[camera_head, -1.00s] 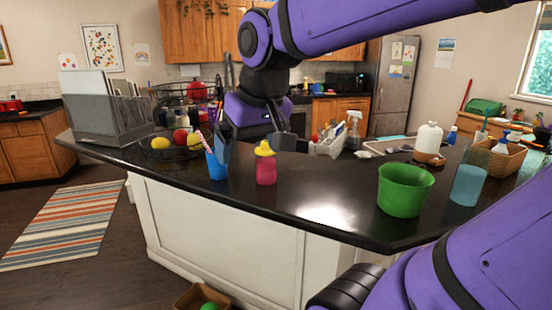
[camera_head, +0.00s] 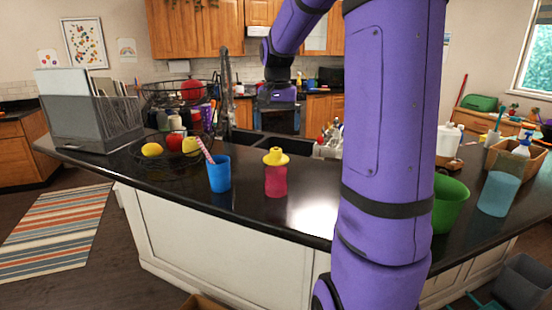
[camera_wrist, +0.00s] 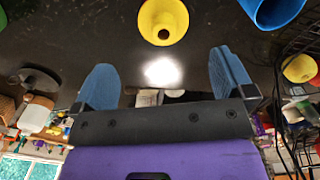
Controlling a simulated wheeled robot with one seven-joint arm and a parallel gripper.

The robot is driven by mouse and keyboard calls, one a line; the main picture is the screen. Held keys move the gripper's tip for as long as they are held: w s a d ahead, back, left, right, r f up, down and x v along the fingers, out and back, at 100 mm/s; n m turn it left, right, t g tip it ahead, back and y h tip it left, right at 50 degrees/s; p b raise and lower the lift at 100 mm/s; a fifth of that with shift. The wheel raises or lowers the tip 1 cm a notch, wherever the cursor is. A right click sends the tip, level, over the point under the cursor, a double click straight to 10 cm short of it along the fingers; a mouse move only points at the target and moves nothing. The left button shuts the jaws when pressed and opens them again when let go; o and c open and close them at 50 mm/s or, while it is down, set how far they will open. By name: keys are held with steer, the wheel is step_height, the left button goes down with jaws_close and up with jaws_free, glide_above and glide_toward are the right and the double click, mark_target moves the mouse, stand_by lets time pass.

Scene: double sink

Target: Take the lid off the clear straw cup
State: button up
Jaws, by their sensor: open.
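The see-through blue cup (camera_head: 498,193) stands upright at the right end of the dark counter in the head view. It best fits the clear straw cup; a thin teal straw-like stick (camera_head: 499,118) shows above it, but I cannot tell whether it belongs to the cup or make out its lid. My gripper (camera_wrist: 165,77) is open and empty in the wrist view, its blue fingers wide apart. A yellow lid (camera_wrist: 163,38) lies beyond the fingertips there, on the pink cup (camera_head: 275,181). The fingers are not clear in the head view.
A blue cup (camera_head: 219,175) with a striped stick stands left of the pink cup. My arm partly hides the green bucket (camera_head: 452,204). A basket (camera_head: 515,158) with bottles stands behind the see-through cup. A fruit rack (camera_head: 172,145) is at left.

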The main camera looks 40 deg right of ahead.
mark_target(276, 151)
steer(key=shift+w+f, duration=0.2)
steer(key=shift+f, duration=4.2)
steer(key=c, duration=1)
